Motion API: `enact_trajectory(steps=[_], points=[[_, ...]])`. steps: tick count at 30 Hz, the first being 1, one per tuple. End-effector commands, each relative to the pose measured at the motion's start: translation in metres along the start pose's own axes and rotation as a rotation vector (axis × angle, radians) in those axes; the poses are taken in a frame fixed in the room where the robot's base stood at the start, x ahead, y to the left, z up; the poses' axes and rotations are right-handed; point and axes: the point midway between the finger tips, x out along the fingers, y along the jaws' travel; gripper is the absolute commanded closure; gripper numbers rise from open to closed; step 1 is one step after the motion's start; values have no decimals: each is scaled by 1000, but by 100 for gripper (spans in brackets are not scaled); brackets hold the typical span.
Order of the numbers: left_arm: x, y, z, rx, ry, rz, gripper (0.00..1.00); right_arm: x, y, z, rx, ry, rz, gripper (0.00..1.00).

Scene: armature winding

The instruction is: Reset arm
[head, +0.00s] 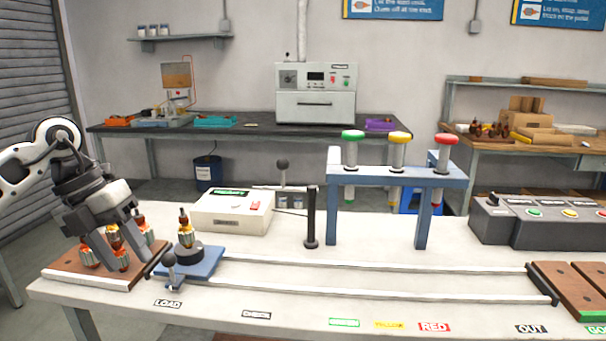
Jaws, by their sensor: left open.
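My left gripper (120,250) reaches in from the left, fingers pointing down over the wooden tray (62,272) at the table's left end. Its fingers are apart, among several copper-wound armatures (113,236) that stand on the tray; they partly hide these. I cannot tell whether a finger touches one. Another armature (185,232) stands upright on the dark round seat of a blue carriage (205,262), right of the gripper, at the left end of two rails. My right gripper is out of view.
A cream tester box (232,212) and black post (311,218) stand behind the rails (385,268). A grey button console (545,222) and brown trays (575,290) are far right. The front strip carries labels.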

Motion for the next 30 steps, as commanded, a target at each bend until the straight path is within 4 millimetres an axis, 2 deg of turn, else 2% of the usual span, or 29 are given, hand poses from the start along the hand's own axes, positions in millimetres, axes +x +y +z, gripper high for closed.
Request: enact_trajectory(steps=[3, 8, 11, 15, 18, 19, 21, 23, 26, 28, 30], points=[[26, -25, -1, 54, 14, -98, 49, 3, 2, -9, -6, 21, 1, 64], [65, -69, -7, 120, 35, -283, 49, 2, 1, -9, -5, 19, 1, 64], [93, -108, -19, 150, 54, -461, 49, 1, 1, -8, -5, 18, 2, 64], [129, -185, -49, 101, 80, -886, 49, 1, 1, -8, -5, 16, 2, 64], [135, -226, -65, -70, 69, -1219, 49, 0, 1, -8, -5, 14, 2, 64], [134, -233, -67, -144, 61, -1310, 49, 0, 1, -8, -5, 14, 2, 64], [134, -239, -67, -351, 36, -1494, 49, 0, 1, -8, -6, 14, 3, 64], [138, -234, -64, -567, 7, -1617, 49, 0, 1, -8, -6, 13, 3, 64], [160, -205, -60, -986, -46, -1736, 49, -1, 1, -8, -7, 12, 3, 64], [187, -175, -65, -1308, -83, -1744, 49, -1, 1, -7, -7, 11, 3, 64], [221, -142, -81, -1635, -112, -1691, 49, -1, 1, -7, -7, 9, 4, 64]])
